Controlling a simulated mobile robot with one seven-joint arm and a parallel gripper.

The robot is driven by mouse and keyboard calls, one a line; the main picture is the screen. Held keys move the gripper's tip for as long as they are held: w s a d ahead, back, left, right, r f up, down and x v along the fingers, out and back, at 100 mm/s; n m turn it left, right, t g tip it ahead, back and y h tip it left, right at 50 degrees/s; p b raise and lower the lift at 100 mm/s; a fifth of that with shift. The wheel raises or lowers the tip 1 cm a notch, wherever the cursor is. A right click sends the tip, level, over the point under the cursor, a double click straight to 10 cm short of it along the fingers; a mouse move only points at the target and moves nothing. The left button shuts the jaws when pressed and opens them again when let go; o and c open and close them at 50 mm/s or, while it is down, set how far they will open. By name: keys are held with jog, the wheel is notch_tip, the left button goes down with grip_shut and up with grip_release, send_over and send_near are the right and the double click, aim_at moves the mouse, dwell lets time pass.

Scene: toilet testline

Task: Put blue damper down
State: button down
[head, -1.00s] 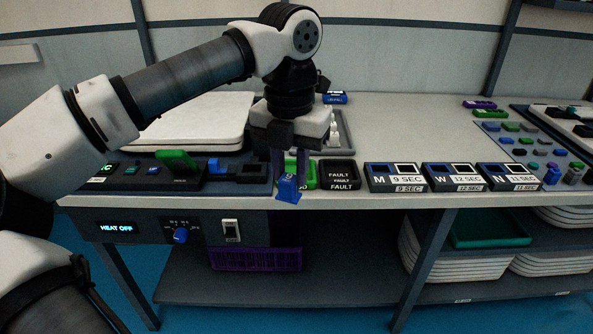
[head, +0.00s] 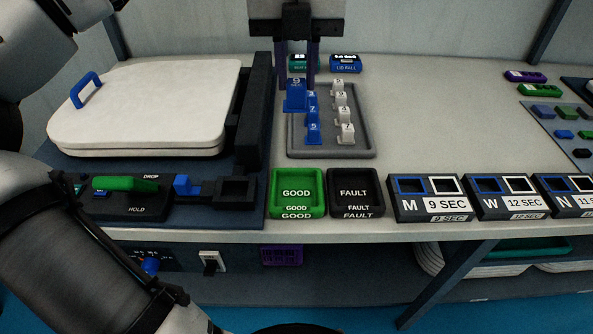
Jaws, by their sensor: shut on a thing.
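My gripper (head: 296,84) is at the top middle of the head view, shut on a blue damper (head: 295,96) marked with a digit. The damper is upright over the left column of a grey tray (head: 366,151). I cannot tell whether it touches the tray or hangs above it. Just in front of it in the tray stand blue dampers, one marked 7 and another marked 5 (head: 313,134). The right column holds several white dampers (head: 346,134). The held damper and the fingers hide the far left part of the tray.
A green GOOD bin (head: 297,180) and a black FAULT bin (head: 355,180) stand in front of the tray. A white toilet lid (head: 150,100) lies on the left fixture. Label blocks M (head: 428,213) and W (head: 505,212) stand at the right. The bench behind them is clear.

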jog(key=shift+w+f, duration=0.15)
jog(key=shift+f, duration=0.15)
notch_tip(320, 180, down, 19)
jog(key=shift+f, duration=0.15)
jog(key=shift+f+b, duration=0.15)
jog(key=shift+b, duration=0.15)
jog(key=shift+f, duration=0.1)
jog(key=c, duration=1.2)
grip_release()
